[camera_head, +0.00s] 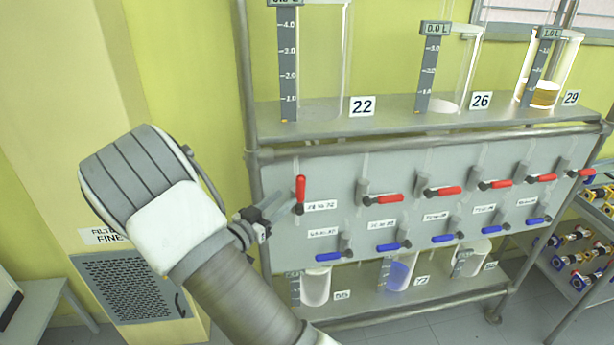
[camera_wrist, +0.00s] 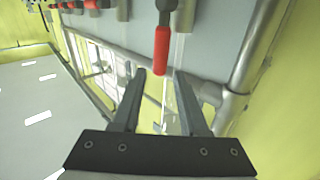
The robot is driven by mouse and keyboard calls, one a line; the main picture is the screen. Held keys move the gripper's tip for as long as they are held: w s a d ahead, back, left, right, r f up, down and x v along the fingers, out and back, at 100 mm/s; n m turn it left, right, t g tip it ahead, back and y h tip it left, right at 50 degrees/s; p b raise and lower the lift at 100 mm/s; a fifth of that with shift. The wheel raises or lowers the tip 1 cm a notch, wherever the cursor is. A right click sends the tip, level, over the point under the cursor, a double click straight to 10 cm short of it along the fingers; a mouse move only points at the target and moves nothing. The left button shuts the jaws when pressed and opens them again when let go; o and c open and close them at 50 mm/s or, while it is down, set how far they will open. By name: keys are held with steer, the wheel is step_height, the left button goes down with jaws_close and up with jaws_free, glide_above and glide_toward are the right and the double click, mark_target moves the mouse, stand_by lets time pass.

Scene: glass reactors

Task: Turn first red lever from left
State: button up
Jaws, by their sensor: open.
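The first red lever from the left (camera_head: 300,189) stands upright on its grey valve on the panel, beside a white label. In the wrist view this red lever (camera_wrist: 162,50) points down the picture, its tip close to the gap between my fingertips. My gripper (camera_head: 284,204) is open just left of the lever, near its lower part. In the wrist view my gripper's fingers (camera_wrist: 160,75) are apart with nothing held between them. I cannot tell whether a finger touches the lever.
Several other red levers (camera_head: 387,198) lie sideways to the right along the same row. Blue levers (camera_head: 328,257) form a lower row. Glass reactors stand on the upper shelf (camera_head: 400,120), and smaller vessels (camera_head: 398,274) stand below. A metal frame post (camera_head: 246,90) rises left of the panel.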

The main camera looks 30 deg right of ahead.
mark_target(300, 196)
steer(key=p+x, duration=0.2)
steer(key=x, duration=0.9)
steer(key=shift+w+d, duration=0.1)
steer(key=shift+d, duration=0.1)
jaws_close()
stand_by(0.9)
